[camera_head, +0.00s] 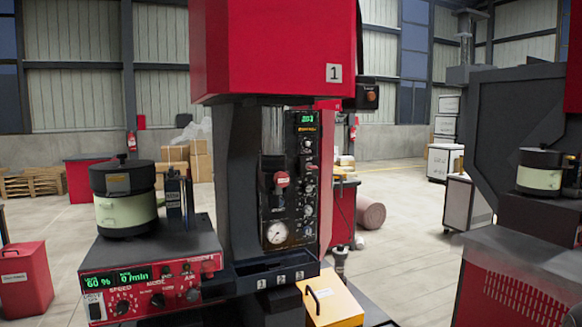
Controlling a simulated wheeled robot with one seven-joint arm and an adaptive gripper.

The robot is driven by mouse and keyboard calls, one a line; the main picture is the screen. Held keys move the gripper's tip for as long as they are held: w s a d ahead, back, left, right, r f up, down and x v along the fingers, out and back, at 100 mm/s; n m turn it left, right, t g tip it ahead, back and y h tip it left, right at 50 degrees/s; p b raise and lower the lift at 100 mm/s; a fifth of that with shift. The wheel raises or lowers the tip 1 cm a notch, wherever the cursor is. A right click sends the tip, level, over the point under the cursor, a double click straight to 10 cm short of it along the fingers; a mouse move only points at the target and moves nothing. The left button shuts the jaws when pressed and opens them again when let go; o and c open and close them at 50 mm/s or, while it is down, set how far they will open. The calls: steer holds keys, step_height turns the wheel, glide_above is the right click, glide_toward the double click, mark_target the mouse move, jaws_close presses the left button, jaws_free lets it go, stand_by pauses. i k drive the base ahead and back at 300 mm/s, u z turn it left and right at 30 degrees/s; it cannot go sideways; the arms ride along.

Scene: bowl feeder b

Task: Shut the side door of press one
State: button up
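Press one (270,50) stands in the middle, with a red upper housing that bears a "1" label (334,73). Below the housing is a dark column (237,180). Beside the column is a black control panel (305,185) with a green display, several knobs and a round white gauge (277,233). My gripper is not in view.
A red feeder unit (150,265) with a bowl (125,205) stands at left. A dark tray (265,272) and a yellow box with a black handle (337,308) are in front of the press. A dark machine (510,120) stands at right. Floor (400,245) shows between it and the press.

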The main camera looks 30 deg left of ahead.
mark_target(326, 118)
steer(key=u, duration=0.3)
steer(key=i, duration=0.35)
steer(key=u, duration=0.3)
steer(key=k, duration=0.4)
steer(key=z, duration=1.05)
steer(key=i, duration=1.25)
steer(key=u, duration=0.65)
steer(key=i, duration=0.95)
steer(key=u, duration=0.8)
